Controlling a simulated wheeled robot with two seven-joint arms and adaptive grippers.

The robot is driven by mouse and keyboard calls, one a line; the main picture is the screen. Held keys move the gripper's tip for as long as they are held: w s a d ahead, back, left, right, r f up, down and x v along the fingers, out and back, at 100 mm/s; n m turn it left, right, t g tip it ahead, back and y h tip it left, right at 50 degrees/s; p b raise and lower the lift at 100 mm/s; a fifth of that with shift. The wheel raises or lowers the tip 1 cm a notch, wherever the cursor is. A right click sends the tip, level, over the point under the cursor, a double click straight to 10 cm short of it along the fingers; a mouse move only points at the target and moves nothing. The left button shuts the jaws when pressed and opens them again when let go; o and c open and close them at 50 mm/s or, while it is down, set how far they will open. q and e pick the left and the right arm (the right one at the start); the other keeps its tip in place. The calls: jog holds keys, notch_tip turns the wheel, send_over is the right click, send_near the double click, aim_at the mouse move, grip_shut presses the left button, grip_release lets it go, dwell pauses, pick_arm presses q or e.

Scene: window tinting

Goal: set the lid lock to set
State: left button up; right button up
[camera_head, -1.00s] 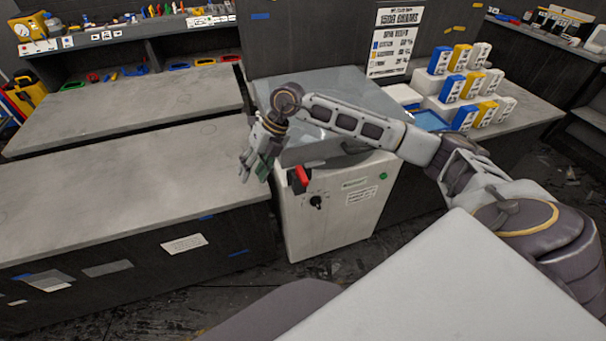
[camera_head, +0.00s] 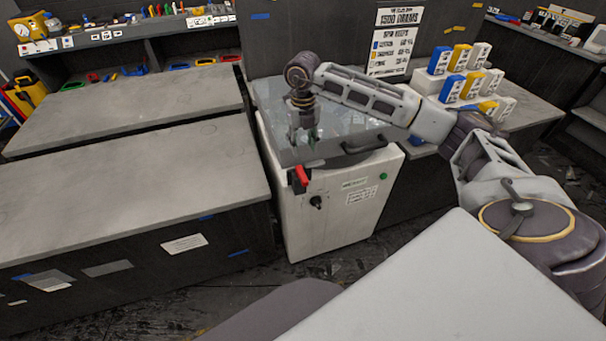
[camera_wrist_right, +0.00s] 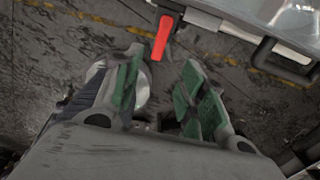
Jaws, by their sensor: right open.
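The white cabinet machine (camera_head: 340,230) stands in the middle with its grey lid (camera_head: 350,112) down. A red lever (camera_head: 300,177), probably the lid lock, sits on a black mount at the upper left of the cabinet front. In the right wrist view the red lever (camera_wrist_right: 162,38) lies beyond the fingertips, roughly in line with the gap. My right gripper (camera_head: 303,138) points down above the lid's front left part. It also shows in the right wrist view (camera_wrist_right: 163,88), with green pads apart and nothing between them. My left gripper is out of view.
A black bar handle (camera_head: 365,147) crosses the lid's front. The cabinet front has a black knob (camera_head: 316,202) and a green button (camera_head: 383,176). Grey benches (camera_head: 120,175) flank the left; boxes (camera_head: 452,88) stand on the right counter. Floor in front is clear.

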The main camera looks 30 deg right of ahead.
aim_at(303, 175)
jog(key=shift+f+p, duration=1.1)
jog(key=shift+f, duration=5.8)
grip_shut()
